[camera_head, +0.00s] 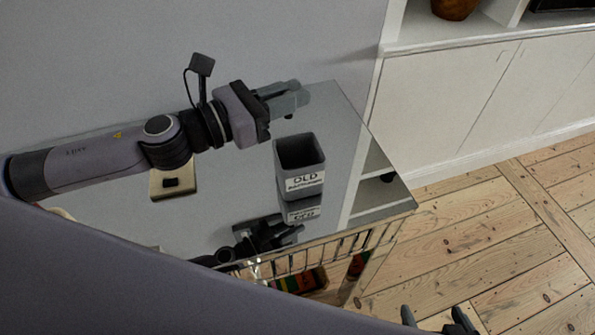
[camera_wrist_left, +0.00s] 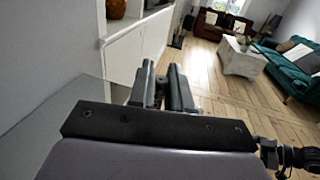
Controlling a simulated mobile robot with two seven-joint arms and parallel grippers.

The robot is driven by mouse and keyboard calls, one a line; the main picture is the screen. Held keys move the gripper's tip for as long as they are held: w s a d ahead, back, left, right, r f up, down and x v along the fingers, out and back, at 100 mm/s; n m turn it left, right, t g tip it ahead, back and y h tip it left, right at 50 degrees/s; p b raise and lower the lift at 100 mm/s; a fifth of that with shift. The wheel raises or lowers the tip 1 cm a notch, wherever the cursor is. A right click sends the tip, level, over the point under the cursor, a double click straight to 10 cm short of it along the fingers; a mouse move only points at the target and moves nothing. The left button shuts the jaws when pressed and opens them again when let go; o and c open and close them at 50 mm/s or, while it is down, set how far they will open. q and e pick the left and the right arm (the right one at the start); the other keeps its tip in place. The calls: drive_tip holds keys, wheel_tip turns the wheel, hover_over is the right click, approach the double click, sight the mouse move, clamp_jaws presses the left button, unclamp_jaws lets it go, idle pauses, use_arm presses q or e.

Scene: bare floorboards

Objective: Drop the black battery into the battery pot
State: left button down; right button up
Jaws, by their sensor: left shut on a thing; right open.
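The battery pot (camera_head: 287,161) is a dark grey, open-topped square container with a white label reading "OLD". It stands upright on the glossy tabletop. My left gripper (camera_head: 291,98) is behind the pot's rim in the picture, with its fingers pointing right. It is shut on the black battery (camera_head: 289,116), of which only a small dark end shows below the fingers. In the left wrist view, the fingers (camera_wrist_left: 167,88) are close together and the battery is mostly hidden. My right gripper (camera_head: 436,321) is open at the bottom edge of the head view, over the floor.
The reflective table (camera_head: 345,115) stands against a grey wall and mirrors the pot and my arm. A beige block with a dark top (camera_head: 172,190) lies under my left arm. A wire rack (camera_head: 320,252) is at the table's front. White cabinets (camera_head: 440,105) stand right.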

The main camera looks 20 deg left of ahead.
sight(288, 117)
use_arm(q)
wheel_tip(288, 117, down, 4)
drive_tip(key=b, duration=0.3)
drive_tip(key=shift+b, duration=0.35)
drive_tip(key=c, duration=1)
unclamp_jaws()
drive_tip(key=shift+f, duration=0.1)
drive_tip(key=b+v, duration=0.4)
drive_tip(key=v, duration=0.3)
